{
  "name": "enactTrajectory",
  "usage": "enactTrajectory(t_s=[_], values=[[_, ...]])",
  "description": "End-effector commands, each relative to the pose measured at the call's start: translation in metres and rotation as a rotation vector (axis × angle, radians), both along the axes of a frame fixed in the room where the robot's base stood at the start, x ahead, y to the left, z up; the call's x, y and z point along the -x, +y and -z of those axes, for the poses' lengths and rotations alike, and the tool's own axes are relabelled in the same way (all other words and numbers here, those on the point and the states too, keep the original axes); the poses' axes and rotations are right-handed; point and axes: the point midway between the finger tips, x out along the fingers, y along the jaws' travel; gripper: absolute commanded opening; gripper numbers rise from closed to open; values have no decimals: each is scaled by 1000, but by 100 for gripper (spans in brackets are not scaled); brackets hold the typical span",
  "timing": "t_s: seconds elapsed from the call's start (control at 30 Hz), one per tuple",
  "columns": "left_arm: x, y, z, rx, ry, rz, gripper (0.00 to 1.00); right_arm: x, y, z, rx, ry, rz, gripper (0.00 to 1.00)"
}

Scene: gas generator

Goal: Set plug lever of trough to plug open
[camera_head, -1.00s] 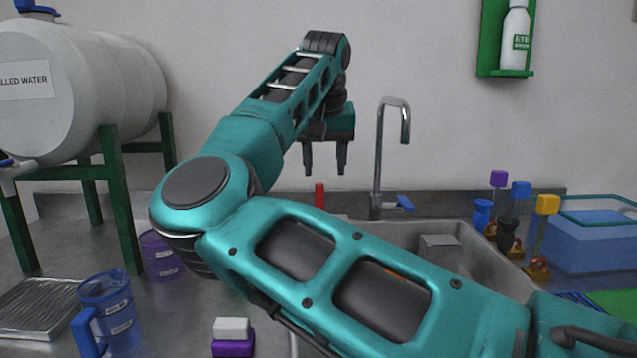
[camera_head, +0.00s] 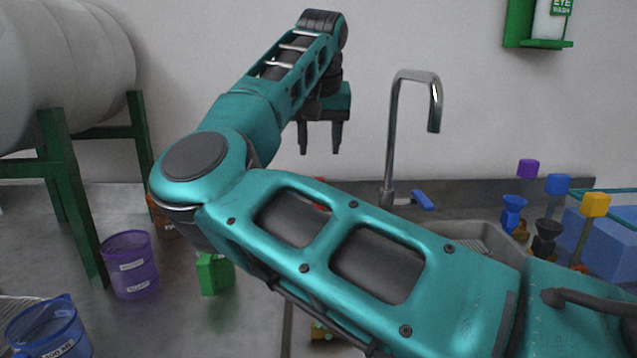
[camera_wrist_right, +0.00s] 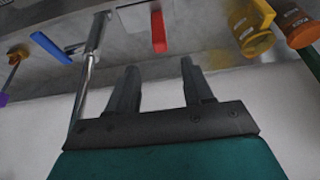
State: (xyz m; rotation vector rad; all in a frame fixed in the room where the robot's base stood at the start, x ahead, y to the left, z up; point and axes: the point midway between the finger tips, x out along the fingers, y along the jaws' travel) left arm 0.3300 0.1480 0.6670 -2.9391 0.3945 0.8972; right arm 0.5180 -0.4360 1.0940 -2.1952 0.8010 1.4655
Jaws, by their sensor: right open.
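The sink trough (camera_head: 480,230) shows in the head view behind my arm; most of it is hidden. A small red piece (camera_head: 319,180) shows just above my forearm; the wrist view shows it as a red lever (camera_wrist_right: 158,32), upright in that picture. I take it for the plug lever; its setting cannot be read. My right gripper (camera_head: 320,149) is open and empty, fingers pointing down, above the red lever in the head picture. In the wrist view the lever appears beyond and between the fingertips (camera_wrist_right: 159,67), apart from them. My left gripper is not in view.
A tall faucet (camera_head: 391,140) with a blue lever (camera_head: 423,200) stands right of the gripper. A purple beaker (camera_head: 130,265), a blue jug (camera_head: 48,328) and a green item (camera_head: 214,273) stand left. A white tank (camera_head: 65,70) is at far left. Colored-handled items (camera_head: 546,235) stand right.

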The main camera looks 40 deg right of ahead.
Motion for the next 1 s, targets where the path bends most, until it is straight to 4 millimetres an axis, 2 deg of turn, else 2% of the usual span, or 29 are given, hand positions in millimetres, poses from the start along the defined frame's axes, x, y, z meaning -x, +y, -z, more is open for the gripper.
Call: enactTrajectory(t_s=[0.03,0.3,0.5,0.7,0.93,1.0], values=[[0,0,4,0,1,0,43,-3,-3,13,-2,4,0,51],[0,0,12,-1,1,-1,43,-19,-17,65,0,5,0,51],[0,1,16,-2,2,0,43,-28,-24,90,0,1,0,51],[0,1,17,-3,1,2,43,-31,-26,100,0,1,0,51],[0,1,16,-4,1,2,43,-31,-26,100,0,0,0,51],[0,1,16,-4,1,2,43,-31,-26,100,0,0,0,46]])
